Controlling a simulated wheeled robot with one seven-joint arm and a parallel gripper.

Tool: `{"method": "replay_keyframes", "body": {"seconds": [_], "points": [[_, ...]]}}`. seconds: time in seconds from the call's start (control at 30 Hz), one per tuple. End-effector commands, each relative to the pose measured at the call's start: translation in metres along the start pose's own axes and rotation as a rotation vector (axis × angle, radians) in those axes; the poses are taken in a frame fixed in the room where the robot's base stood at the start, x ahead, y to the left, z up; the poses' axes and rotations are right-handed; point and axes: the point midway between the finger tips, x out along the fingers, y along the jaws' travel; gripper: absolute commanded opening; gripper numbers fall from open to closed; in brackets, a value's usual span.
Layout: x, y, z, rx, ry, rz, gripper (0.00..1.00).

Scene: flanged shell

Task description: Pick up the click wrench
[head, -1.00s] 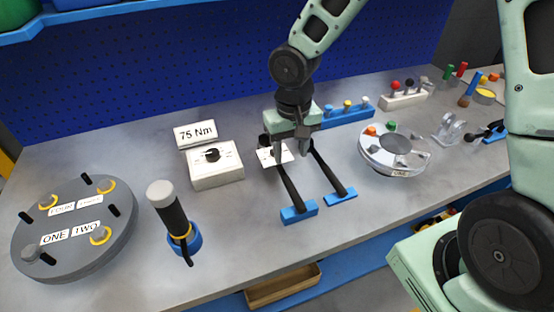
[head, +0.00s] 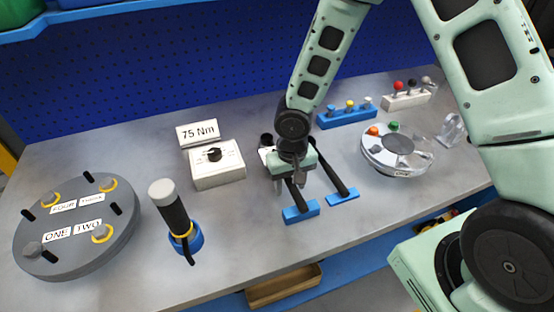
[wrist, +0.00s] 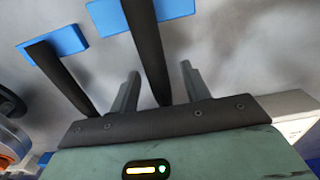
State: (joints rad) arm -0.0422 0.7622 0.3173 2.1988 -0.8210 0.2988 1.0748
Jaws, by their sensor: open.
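The left tool (head: 297,196) is partly hidden under my gripper (head: 291,186). The right tool (head: 334,178) lies just beside it. In the wrist view my gripper (wrist: 160,70) is open, its fingers on either side of one black handle (wrist: 148,50), with no clear contact visible. The other handle (wrist: 62,75) lies outside the fingers, to the left.
A white dial box (head: 216,168) with a 75 Nm sign (head: 198,132) stands to the left. A black upright tool (head: 172,210) stands in a blue holder. A grey disc (head: 75,230) is at far left, a flanged shell (head: 398,152) at right. Pegged racks stand behind.

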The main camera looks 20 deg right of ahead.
Motion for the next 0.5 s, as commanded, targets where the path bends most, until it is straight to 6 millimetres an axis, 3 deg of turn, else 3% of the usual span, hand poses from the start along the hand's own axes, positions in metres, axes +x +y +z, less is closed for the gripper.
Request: {"method": "replay_keyframes", "body": {"seconds": [0.1, 0.3, 0.5], "points": [[-0.0003, 0.0001, -0.0002, 0.0, 0.0, 0.0, 0.47], [-0.0005, 0.0001, -0.0002, 0.0, 0.0, 0.0, 0.0], [-0.0013, -0.0001, -0.001, 0.0, 0.002, -0.001, 0.0]]}}
